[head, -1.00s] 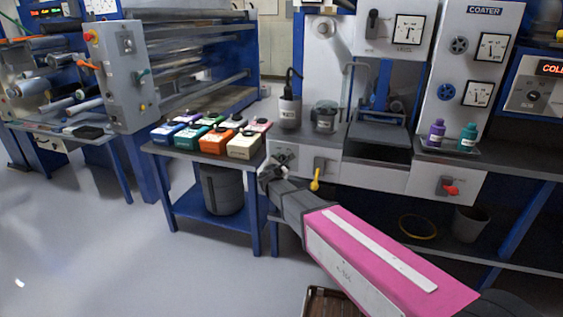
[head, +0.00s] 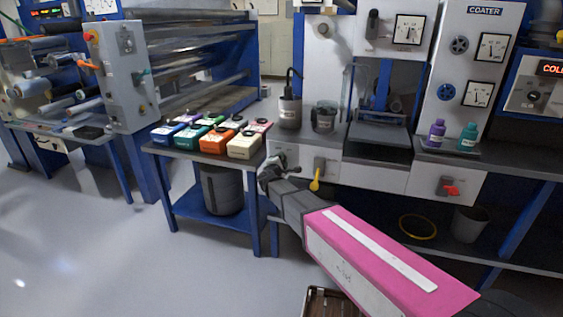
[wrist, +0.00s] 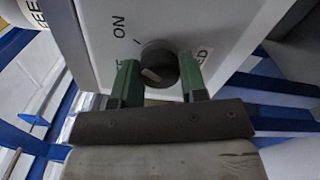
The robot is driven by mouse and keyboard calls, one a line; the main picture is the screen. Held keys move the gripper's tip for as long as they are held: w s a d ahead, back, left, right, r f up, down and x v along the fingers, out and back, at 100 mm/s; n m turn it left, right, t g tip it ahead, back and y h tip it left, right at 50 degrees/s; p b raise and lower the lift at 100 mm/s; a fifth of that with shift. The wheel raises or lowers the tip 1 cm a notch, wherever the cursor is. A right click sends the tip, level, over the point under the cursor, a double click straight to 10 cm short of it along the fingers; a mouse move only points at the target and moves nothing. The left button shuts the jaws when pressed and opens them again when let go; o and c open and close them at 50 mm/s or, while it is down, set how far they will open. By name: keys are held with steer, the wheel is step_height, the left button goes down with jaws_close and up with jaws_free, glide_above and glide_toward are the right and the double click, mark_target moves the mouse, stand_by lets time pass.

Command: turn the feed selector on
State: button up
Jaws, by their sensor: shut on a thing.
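The feed selector (wrist: 158,62) is a round grey knob with a pale raised bar, on a pale panel in the wrist view. The word ON is printed to its upper left, and a partly hidden label ending in ED is at its right. My gripper (wrist: 160,78) has its two green fingers on either side of the knob and is shut on it. The raised bar is slanted, and its exact setting is hard to tell. In the head view my gripper (head: 272,172) is at the coater's lower left panel and hides most of the knob.
A yellow-handled lever (head: 316,180) is just right of my gripper. A blue table (head: 184,156) with several coloured boxes stands close on the left. The floor at the left is open.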

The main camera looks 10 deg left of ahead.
stand_by(0.4)
steer(key=o, duration=0.9)
steer(key=s, duration=1)
steer(key=shift+s+a, duration=0.4)
steer(key=shift+s, duration=0.1)
